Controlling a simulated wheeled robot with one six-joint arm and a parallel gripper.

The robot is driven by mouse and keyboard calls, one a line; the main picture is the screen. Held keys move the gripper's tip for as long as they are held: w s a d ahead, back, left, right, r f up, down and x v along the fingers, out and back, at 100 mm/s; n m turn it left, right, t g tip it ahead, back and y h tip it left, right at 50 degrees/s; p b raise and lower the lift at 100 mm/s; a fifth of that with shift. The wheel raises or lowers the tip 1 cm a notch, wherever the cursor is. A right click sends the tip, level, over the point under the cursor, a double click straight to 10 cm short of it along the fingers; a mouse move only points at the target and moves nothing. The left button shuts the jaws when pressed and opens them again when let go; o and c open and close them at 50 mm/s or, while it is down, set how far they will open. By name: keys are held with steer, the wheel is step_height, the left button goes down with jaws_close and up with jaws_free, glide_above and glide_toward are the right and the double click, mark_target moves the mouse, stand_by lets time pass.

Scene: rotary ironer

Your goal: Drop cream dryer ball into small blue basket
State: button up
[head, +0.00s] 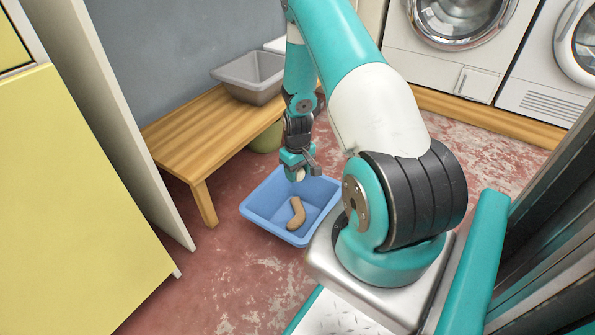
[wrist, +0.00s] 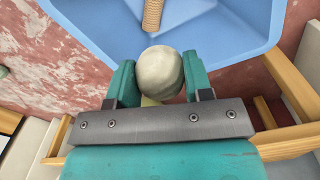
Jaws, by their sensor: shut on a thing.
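The cream dryer ball (wrist: 160,72) is held between the two teal fingers of my gripper (wrist: 158,84) in the wrist view. In the head view my gripper (head: 298,172) hangs over the back part of the blue basket (head: 262,222), with the cream ball (head: 299,176) partly visible at its tip. The blue basket stands on the floor and also shows in the wrist view (wrist: 222,38), beyond the ball. A curved tan item (head: 296,213) lies inside the basket.
A wooden bench (head: 185,135) stands behind and left of the basket, with a grey tub (head: 250,78) on it. A green container (head: 267,139) sits by the bench. White front-loading machines (head: 455,50) stand at the back right. Red worn floor lies open left of the basket.

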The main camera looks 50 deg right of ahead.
mark_target(297, 178)
steer(key=shift+f+b, duration=1.05)
steer(key=shift+f, duration=0.5)
steer(key=shift+r, duration=0.1)
steer(key=o, duration=1)
steer(key=shift+c, duration=0.2)
step_height(297, 178, up, 17)
steer(key=p, duration=0.9)
steer(key=shift+r+p, duration=0.2)
steer(key=shift+p, duration=0.15)
